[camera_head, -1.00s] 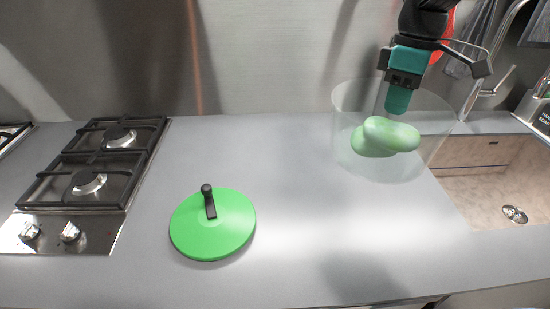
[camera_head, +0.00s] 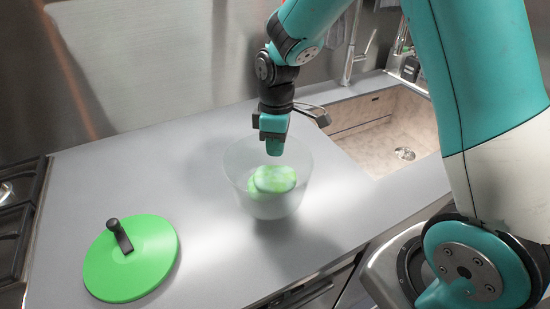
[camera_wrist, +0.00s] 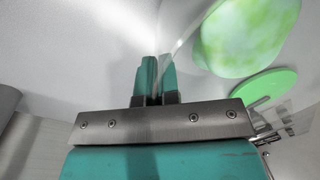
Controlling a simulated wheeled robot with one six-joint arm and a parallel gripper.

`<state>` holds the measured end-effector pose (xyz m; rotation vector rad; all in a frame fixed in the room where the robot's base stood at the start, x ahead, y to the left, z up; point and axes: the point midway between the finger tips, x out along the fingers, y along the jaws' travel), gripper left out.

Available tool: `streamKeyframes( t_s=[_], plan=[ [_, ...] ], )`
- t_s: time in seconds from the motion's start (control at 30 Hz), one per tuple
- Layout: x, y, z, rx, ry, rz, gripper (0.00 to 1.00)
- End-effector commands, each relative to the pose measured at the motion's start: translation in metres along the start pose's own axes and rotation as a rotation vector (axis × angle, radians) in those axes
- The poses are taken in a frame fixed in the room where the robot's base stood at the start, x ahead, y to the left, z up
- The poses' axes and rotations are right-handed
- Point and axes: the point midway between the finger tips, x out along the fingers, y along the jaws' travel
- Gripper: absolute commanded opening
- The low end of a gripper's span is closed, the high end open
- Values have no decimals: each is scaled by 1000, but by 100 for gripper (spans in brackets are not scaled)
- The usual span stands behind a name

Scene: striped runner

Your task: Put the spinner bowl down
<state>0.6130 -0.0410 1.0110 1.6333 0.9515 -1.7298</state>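The clear, frosted spinner bowl (camera_head: 235,172) is upright left of the sink, with green, lettuce-like pieces (camera_head: 275,179) inside. My gripper (camera_head: 273,147) is at the bowl's far rim, pointing down, with its teal fingers shut on the thin wall. In the wrist view the fingers (camera_wrist: 157,76) are close together with the translucent wall between them, and the green contents (camera_wrist: 248,38) show beside them. The bowl's base is at or just above the counter; I cannot tell whether it touches.
A green lid (camera_head: 150,262) with a black knob handle lies on the grey counter (camera_head: 130,165) to the left. The hob (camera_head: 20,230) is at the far left edge. The sink (camera_head: 385,130) with its tap is at the right. Counter between lid and bowl is clear.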

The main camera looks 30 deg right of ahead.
Motion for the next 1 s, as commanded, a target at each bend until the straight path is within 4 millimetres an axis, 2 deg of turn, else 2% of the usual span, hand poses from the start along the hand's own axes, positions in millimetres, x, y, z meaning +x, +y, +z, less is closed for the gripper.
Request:
streamKeyframes(
  t_s=[0.4, 0.77, 0.9, 1.0],
  plan=[
    [44, 5, 0, 0, -1, 0, 0],
    [48, 6, 0, 0, 1, 1, 0],
    [48, 6, 0, 1, 0, 1, 28],
    [48, 6, 0, 1, 0, 1, 28]
  ],
)
